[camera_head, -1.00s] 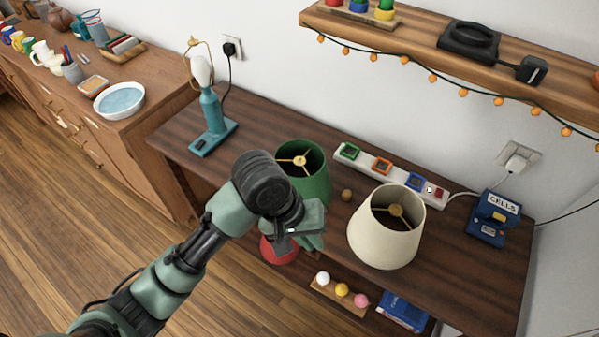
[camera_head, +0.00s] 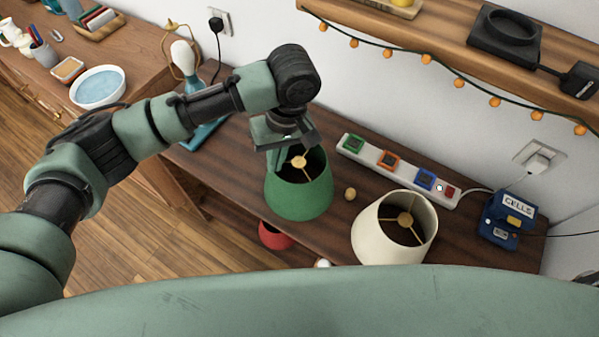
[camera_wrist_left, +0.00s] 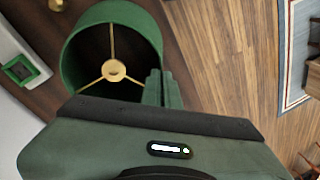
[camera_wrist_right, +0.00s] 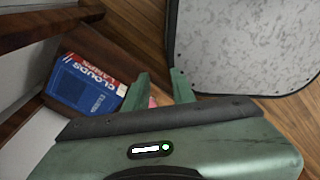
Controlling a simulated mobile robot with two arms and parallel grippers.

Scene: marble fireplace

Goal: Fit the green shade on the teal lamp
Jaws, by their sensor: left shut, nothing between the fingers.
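The green shade (camera_head: 300,203) stands on the dark wooden table, with its open top and gold spider facing up. It also shows in the left wrist view (camera_wrist_left: 128,12). The teal lamp (camera_head: 203,136) stands behind and left of it, with a white bulb and a gold wire harp; my left arm covers part of its stem. My left gripper (camera_head: 274,160) is shut and empty, pointing down at the shade's rim; I cannot tell if it touches. My right gripper (camera_wrist_right: 158,88) is open and empty low beside the table, and is not seen in the head view.
A cream shade (camera_head: 376,232) stands right of the green one, with a small brown knob (camera_head: 350,194) between them. Behind are a power strip (camera_head: 397,166) and a blue box marked CELLS (camera_head: 506,219). A wall shelf (camera_head: 440,40) with string lights overhangs. A blue book (camera_wrist_right: 85,85) lies low.

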